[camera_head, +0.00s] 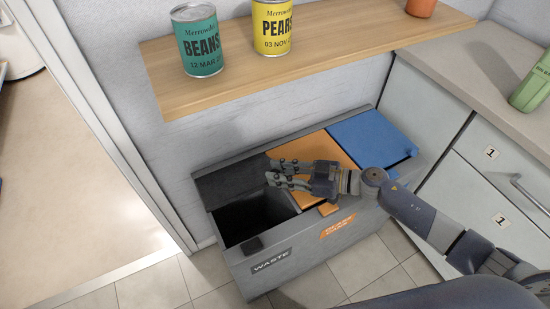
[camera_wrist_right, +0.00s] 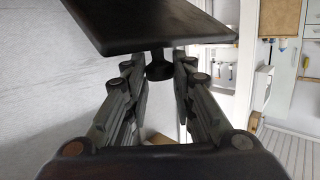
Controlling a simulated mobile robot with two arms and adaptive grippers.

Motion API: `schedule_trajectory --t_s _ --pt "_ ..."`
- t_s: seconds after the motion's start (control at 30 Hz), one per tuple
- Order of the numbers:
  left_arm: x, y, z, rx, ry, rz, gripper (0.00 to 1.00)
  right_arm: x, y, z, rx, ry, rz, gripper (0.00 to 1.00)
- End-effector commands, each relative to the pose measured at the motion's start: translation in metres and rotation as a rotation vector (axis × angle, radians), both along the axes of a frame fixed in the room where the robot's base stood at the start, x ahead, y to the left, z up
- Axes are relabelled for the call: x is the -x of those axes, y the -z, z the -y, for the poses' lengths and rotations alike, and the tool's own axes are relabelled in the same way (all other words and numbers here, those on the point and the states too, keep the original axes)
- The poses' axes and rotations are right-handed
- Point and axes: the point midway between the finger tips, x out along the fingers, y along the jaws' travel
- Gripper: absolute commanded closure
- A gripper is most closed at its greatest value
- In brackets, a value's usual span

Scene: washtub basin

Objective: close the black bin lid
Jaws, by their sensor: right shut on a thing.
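The black bin lid (camera_head: 226,183) stands raised at the back of the left compartment, against the wall side in the head view. The dark opening (camera_head: 245,212) of the waste bin (camera_head: 290,262) shows below it. My right gripper (camera_head: 272,172) reaches in from the right, over the orange lid, with its fingertips at the raised lid's right end. In the right wrist view, a black plate (camera_wrist_right: 150,22) with a short stem (camera_wrist_right: 159,66) sits between the fingers. The gripper is shut on it; the exact contact is partly hidden. My left gripper is not in view.
The orange lid (camera_head: 313,155) and blue lid (camera_head: 370,136) lie closed to the right. A wooden shelf (camera_head: 215,90) with cans hangs above. Drawers and a counter (camera_head: 455,75) stand at right. Open floor (camera_head: 150,285) lies in front and left.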

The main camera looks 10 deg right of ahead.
Motion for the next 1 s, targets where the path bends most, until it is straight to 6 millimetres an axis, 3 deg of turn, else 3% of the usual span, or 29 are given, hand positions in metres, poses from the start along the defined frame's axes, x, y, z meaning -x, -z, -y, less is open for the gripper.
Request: schedule_trajectory --t_s 0.3,0.83,0.93,1.0 --pt "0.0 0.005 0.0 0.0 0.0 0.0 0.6 0.014 0.021 0.007 0.008 0.0 -0.002 1.0" --pt "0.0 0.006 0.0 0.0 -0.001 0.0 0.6 0.016 0.025 0.007 0.009 0.001 -0.003 1.0" --pt "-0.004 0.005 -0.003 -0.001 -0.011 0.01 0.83 0.016 0.025 0.007 0.009 0.002 -0.003 1.0" --pt "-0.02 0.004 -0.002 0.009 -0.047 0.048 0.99 0.016 0.024 0.007 0.009 0.001 -0.002 1.0"
